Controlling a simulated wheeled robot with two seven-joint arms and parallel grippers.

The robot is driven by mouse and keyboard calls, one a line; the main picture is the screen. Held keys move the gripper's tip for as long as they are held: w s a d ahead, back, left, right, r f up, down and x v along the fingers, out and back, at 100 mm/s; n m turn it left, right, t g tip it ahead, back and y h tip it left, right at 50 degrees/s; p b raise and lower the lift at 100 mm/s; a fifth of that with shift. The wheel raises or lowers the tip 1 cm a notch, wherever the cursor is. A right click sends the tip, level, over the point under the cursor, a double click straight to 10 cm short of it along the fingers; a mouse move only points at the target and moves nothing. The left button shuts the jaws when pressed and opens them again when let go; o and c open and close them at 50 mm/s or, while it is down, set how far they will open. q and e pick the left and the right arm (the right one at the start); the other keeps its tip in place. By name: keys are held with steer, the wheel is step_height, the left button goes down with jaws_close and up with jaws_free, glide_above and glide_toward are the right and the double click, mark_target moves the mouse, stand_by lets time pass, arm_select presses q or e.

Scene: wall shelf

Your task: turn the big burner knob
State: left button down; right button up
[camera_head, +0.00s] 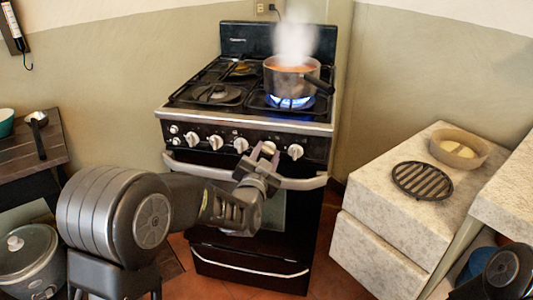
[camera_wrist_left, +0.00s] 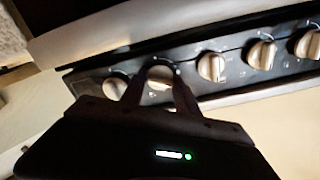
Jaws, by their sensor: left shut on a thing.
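The stove's front panel carries a row of pale knobs. My left gripper (camera_head: 264,158) is at the second big knob from the right (camera_head: 268,147) and shut on it. In the left wrist view this knob (camera_wrist_left: 160,76) sits between the two fingers of the left gripper (camera_wrist_left: 160,90). Part of the knob is hidden by the fingers, and its pointer cannot be read. The rightmost knob (camera_head: 295,152) is free beside it. A blue flame (camera_head: 288,102) burns under the pot (camera_head: 290,78) on the front right burner. My right gripper is out of view.
The oven handle (camera_head: 305,183) runs just below the knobs, behind my left wrist. Steam (camera_head: 295,40) rises from the pot, whose dark handle points right. A stone counter (camera_head: 385,205) at the right holds a round trivet (camera_head: 422,181) and a bowl (camera_head: 459,147).

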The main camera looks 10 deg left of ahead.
arm_select(q)
steer(key=m+p, duration=0.1)
steer(key=m, duration=0.5)
steer(key=shift+m+p, duration=0.3)
steer(key=m+p, duration=0.2)
steer(key=m, duration=0.4)
stand_by(0.3)
steer(key=c, duration=0.9)
jaws_free()
steer(key=shift+s, duration=0.1)
steer(key=s, duration=0.7)
steer(key=shift+s+d, duration=0.1)
steer(key=shift+s, duration=0.25)
